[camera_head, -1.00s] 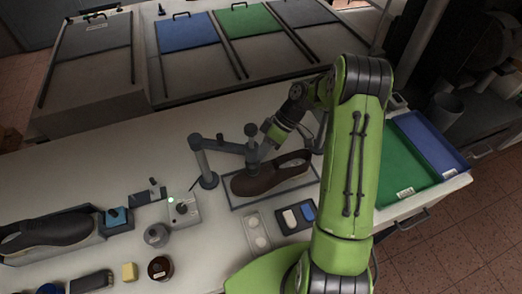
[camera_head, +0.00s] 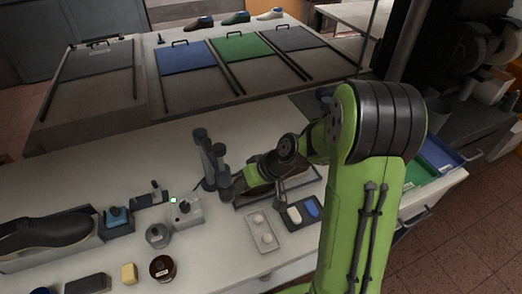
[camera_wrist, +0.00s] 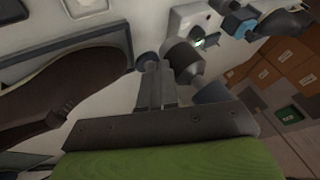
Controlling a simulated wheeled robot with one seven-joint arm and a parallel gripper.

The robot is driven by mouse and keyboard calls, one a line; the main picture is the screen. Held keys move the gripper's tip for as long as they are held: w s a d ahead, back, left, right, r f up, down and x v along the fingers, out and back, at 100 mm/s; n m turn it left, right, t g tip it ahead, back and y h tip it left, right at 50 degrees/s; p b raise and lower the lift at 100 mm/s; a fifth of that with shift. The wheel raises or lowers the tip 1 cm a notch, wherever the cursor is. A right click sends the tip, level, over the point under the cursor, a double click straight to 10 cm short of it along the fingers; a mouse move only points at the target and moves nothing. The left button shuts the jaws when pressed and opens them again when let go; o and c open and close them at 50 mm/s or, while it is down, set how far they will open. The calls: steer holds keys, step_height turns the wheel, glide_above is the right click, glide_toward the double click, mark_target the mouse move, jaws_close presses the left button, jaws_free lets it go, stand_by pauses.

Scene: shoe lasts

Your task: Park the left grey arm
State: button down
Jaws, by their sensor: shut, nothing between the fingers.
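The grey arm (camera_head: 219,160) stands on the white bench in the head view. Its hanging cylinder is close beside its upright post (camera_head: 203,150), left of the brown shoe (camera_head: 254,184). My gripper (camera_wrist: 158,78) is shut and empty. In the wrist view its fingers point at grey cylindrical parts (camera_wrist: 184,60) and look close to or touching them; I cannot tell which. In the head view my wrist hides much of the shoe and the fingertips. The shoe also shows at the left of the wrist view (camera_wrist: 75,85).
A control box with a green light (camera_head: 187,210) stands left of the post. A tray with white and blue pieces (camera_head: 303,212) and a pale two-well holder (camera_head: 262,232) lie in front of the shoe. A black shoe (camera_head: 45,232) is at far left. Bare bench lies behind the post.

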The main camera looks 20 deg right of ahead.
mark_target(232, 193)
steer(key=shift+s+a+b, duration=0.25)
steer(key=shift+a, duration=0.4)
steer(key=shift+s+a+b, duration=0.2)
steer(key=shift+a, duration=0.6)
